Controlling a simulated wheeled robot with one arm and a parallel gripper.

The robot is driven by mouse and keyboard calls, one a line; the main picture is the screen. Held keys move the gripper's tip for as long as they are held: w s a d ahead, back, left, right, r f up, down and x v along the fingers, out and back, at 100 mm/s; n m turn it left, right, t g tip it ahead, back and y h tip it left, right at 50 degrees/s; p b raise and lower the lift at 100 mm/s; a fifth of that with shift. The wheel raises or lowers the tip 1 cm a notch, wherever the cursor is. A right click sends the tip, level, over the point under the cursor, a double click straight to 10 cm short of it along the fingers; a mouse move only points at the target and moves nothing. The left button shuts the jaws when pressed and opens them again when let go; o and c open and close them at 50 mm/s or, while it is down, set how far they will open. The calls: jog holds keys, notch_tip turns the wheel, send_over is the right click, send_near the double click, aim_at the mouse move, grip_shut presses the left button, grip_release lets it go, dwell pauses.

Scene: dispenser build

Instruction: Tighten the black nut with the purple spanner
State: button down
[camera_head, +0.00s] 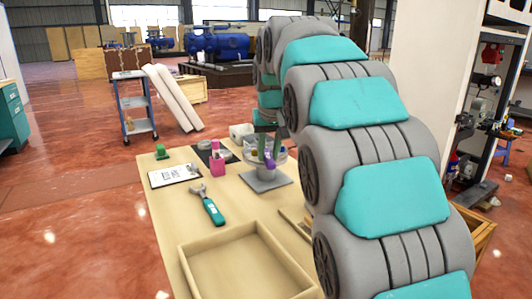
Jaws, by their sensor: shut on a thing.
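My arm rises on the right and bends down at the back, so my gripper (268,138) shows only small and partly hidden above the dispenser. It is shut on a purple piece (270,161) that I take for the purple spanner; its shape is too small to read. The dispenser (279,155) is a clear round vessel on a grey square base (265,181), with green and purple parts at it. I cannot make out the black nut, or whether the spanner touches it.
A teal-handled spanner (213,211) lies on the table beside a clipboard (175,175). An empty wooden tray (188,262) fills the front.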

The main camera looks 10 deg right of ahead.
jog(key=shift+d, duration=0.2)
jog(key=shift+r, duration=0.15)
jog(key=shift+r+p, duration=0.85)
jog(key=shift+r, duration=1.05)
jog(key=c, duration=1.2)
grip_release()
grip_shut()
jog(key=shift+s, duration=0.1)
